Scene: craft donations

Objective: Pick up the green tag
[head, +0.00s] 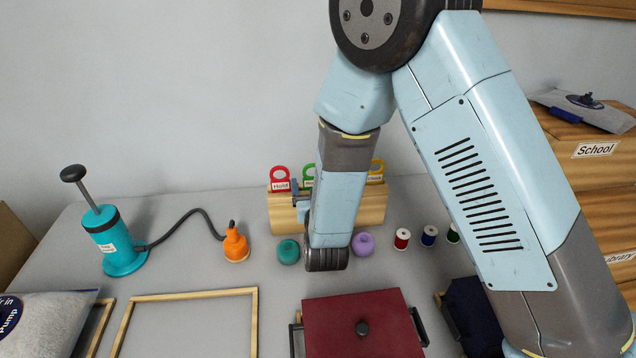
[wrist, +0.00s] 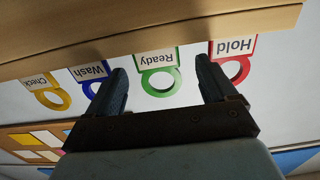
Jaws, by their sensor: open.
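The green tag (wrist: 160,82), labelled "Ready", stands as a ring above the wooden holder (wrist: 60,42). The wrist view shows it upside down. My gripper (wrist: 160,66) is open, with one finger on each side of the green ring and space on both sides. I cannot tell the depth between fingertips and ring. In the head view the green tag (head: 308,171) is partly hidden by my arm, at the back of the table in the holder (head: 284,217). My gripper is mostly hidden there too.
The red "Hold" tag (wrist: 236,68) is close beside one finger, and the blue "Wash" tag (wrist: 92,88) beside the other. The yellow "Check" tag (wrist: 50,97) is farther off. Teal (head: 288,252) and purple (head: 363,245) round items lie before the holder.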

